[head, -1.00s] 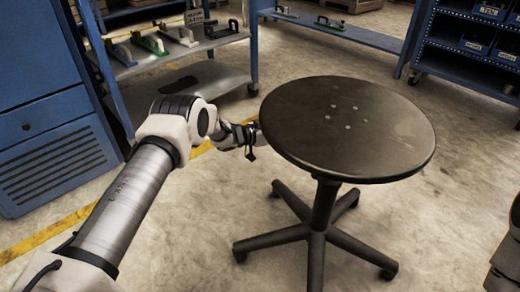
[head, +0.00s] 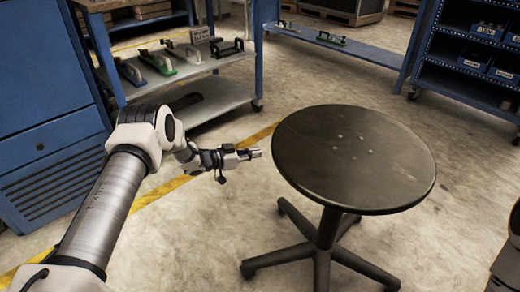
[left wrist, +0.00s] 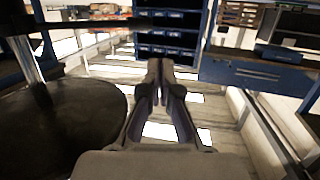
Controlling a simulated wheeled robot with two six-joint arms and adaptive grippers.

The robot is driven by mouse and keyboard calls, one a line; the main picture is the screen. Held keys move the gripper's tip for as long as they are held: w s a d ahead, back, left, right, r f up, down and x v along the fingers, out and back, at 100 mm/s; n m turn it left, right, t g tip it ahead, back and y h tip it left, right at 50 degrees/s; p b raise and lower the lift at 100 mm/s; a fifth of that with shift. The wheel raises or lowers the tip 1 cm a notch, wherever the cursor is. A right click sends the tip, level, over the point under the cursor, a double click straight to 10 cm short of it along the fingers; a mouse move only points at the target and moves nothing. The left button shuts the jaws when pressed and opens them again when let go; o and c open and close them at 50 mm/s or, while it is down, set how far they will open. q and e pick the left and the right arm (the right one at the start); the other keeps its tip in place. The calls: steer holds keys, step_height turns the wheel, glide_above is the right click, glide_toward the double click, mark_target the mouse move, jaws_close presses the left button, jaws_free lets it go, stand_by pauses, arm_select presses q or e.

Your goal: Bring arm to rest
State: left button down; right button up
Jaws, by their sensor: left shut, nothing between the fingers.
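My left arm reaches in from the left in the head view. Its gripper (head: 257,153) is shut and empty, just left of the rim of the round black stool (head: 390,165). A small gap of floor shows between the fingertips and the seat in the picture. In the left wrist view the two dark fingers (left wrist: 160,68) are closed together at the centre, and a dark round seat (left wrist: 65,125) lies to their left. My right gripper is not in view.
A blue cabinet (head: 45,110) stands at the left. A grey shelf cart (head: 205,68) with several clamp-like tools is behind the arm. A blue rack with bins (head: 470,70) stands at the far right. Concrete floor (head: 200,235) is open in front of the stool.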

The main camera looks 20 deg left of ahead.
arm_select(q)
steer(key=s+d+f+n+g, duration=0.1)
steer(key=s+d+f+n, duration=0.1)
steer(key=s+d+f, duration=0.3)
steer(key=s+d+f+n+g, duration=0.1)
steer(key=s+d+f, duration=0.15)
steer(key=d, duration=0.45)
steer(key=s+d+f+n+g+y, duration=0.1)
steer(key=s+f+n+y, duration=0.15)
steer(key=s, duration=0.35)
steer(key=s+d+f+n+g+y, duration=0.1)
steer(key=s+d+f+y, duration=0.1)
steer(key=s+f, duration=0.3)
steer(key=s+a+n+g+y, duration=0.1)
steer(key=s+a+g+y, duration=0.25)
steer(key=s, duration=1.15)
steer(key=s+a+n+g+y, duration=0.1)
steer(key=s+a+g+y, duration=0.3)
steer(key=s, duration=1)
step_height(320, 180, up, 38)
steer(key=h+p, duration=0.1)
steer(key=p, duration=3.7)
steer(key=shift+w+d+f+g+h, duration=0.15)
steer(key=shift+d+f+g+h, duration=0.1)
steer(key=shift+d+g+h, duration=0.15)
